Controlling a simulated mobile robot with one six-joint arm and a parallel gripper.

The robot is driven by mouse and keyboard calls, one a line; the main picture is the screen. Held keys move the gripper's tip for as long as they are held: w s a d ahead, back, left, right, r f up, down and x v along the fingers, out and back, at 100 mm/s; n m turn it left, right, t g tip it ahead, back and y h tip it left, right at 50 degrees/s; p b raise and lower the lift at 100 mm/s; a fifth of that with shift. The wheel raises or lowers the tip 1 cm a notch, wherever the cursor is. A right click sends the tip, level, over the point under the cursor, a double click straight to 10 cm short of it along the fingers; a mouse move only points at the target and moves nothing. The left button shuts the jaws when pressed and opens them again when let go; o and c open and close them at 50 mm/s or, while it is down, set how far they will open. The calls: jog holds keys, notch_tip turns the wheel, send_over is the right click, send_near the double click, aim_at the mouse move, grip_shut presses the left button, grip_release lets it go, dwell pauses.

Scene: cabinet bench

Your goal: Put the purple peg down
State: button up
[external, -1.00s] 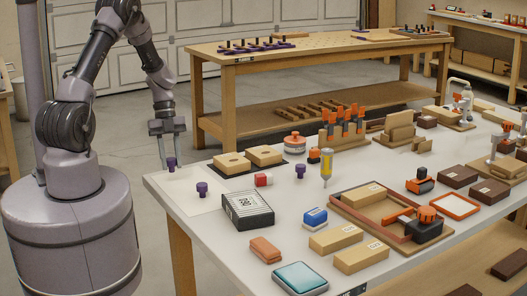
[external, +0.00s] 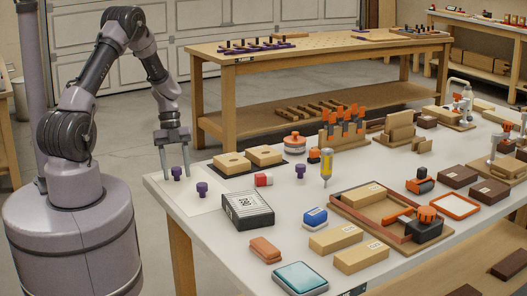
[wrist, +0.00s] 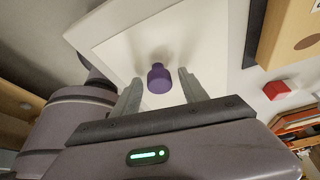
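The purple peg (external: 177,173) stands upright at the far left part of the white sheet on the bench. It also shows in the wrist view (wrist: 158,79), between my two fingers. My gripper (external: 176,176) points down around the peg, low over the sheet. In the wrist view, my gripper (wrist: 160,76) is open, with a gap on each side of the peg. The peg's foot is hard to make out, but it appears to rest on the white sheet (wrist: 112,38).
A second purple peg (external: 202,189) stands close by on the sheet, and a third (external: 300,171) is farther right. Two wooden blocks (external: 232,164), a red-and-white block (external: 264,180) and a dark labelled box (external: 248,211) lie to the right. The bench's left edge is close.

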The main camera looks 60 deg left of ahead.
jog(key=p+v, duration=0.5)
jog(key=v, duration=0.7)
jog(key=d+r+n+y, duration=0.2)
jog(key=d+r, duration=0.2)
jog(key=r, duration=0.3)
jog(key=s+d+r+n+t+y, duration=0.25)
jog(key=s+d+r+n, duration=0.2)
jog(key=d+r, duration=0.5)
jog(key=s+d+r+n+t+y, duration=0.2)
jog(key=s+d+r+n+t, duration=0.2)
jog(key=s+d+n, duration=0.3)
jog(key=shift+s+r+n, duration=0.45)
jog(key=shift+s+n, duration=0.7)
